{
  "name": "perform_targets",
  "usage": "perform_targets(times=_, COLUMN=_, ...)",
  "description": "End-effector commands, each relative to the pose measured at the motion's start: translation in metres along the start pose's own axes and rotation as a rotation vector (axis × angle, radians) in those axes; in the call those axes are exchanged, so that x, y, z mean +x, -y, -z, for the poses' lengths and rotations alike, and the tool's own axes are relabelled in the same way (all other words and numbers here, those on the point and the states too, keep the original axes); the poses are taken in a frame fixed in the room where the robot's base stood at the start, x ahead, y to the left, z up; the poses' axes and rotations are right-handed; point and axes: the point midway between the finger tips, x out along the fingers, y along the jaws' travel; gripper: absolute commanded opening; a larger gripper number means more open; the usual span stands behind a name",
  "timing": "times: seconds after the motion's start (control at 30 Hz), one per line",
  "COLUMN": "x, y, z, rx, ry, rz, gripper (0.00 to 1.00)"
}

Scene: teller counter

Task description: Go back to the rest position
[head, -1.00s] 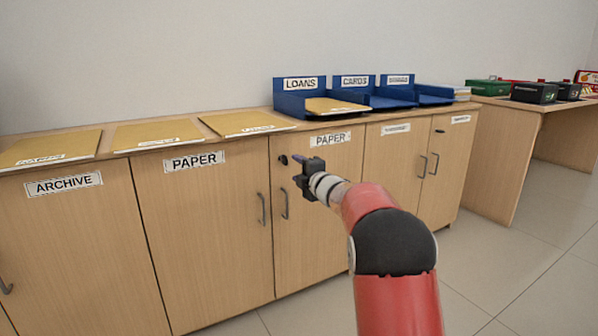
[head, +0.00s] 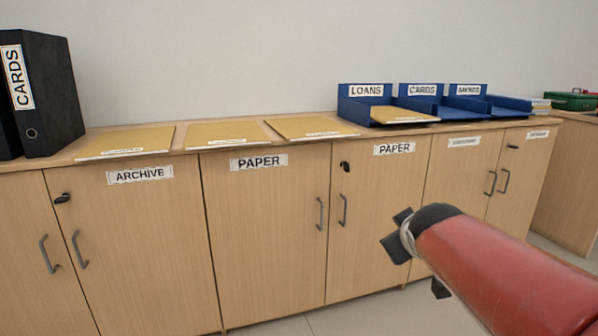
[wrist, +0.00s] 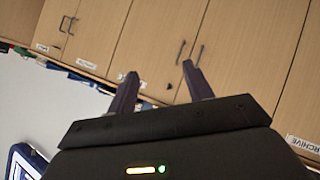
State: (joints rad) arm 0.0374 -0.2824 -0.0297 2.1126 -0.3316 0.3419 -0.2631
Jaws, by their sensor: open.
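My gripper (wrist: 158,88) is open and empty in the wrist view, its two dark fingers spread in front of the wooden cabinet doors (wrist: 150,45). In the head view my red arm comes in from the lower right, and part of my gripper (head: 397,242) shows dark at its end, before the doors below the right PAPER label (head: 394,149). Its fingertips are not clear there. It touches nothing that I can see.
On the counter lie three tan envelopes (head: 228,133), a black CARDS binder (head: 50,95) at left, and blue trays LOANS (head: 362,97), CARDS (head: 422,97) and a third, partly unreadable. Another tan envelope (head: 403,115) lies in the LOANS tray. A green box (head: 572,101) stands at far right.

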Motion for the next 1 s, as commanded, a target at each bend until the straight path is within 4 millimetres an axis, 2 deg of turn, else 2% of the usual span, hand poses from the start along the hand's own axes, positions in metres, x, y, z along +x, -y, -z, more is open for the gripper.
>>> perform_targets(times=0.03, x=-0.024, y=0.016, z=-0.024, rx=0.075, ry=0.051, rz=0.035, gripper=0.51)
perform_targets(times=0.2, x=-0.077, y=0.070, z=-0.092, rx=0.278, ry=0.221, rz=0.147, gripper=0.51)
perform_targets(times=0.47, x=-0.134, y=0.137, z=-0.170, rx=0.476, ry=0.422, rz=0.278, gripper=0.51)
perform_targets(times=0.5, x=-0.143, y=0.138, z=-0.169, rx=0.491, ry=0.441, rz=0.288, gripper=0.51)
perform_targets(times=0.53, x=-0.148, y=0.129, z=-0.158, rx=0.488, ry=0.438, rz=0.286, gripper=0.51)
perform_targets(times=1.0, x=-0.204, y=0.076, z=-0.086, rx=0.483, ry=0.435, rz=0.283, gripper=0.51)
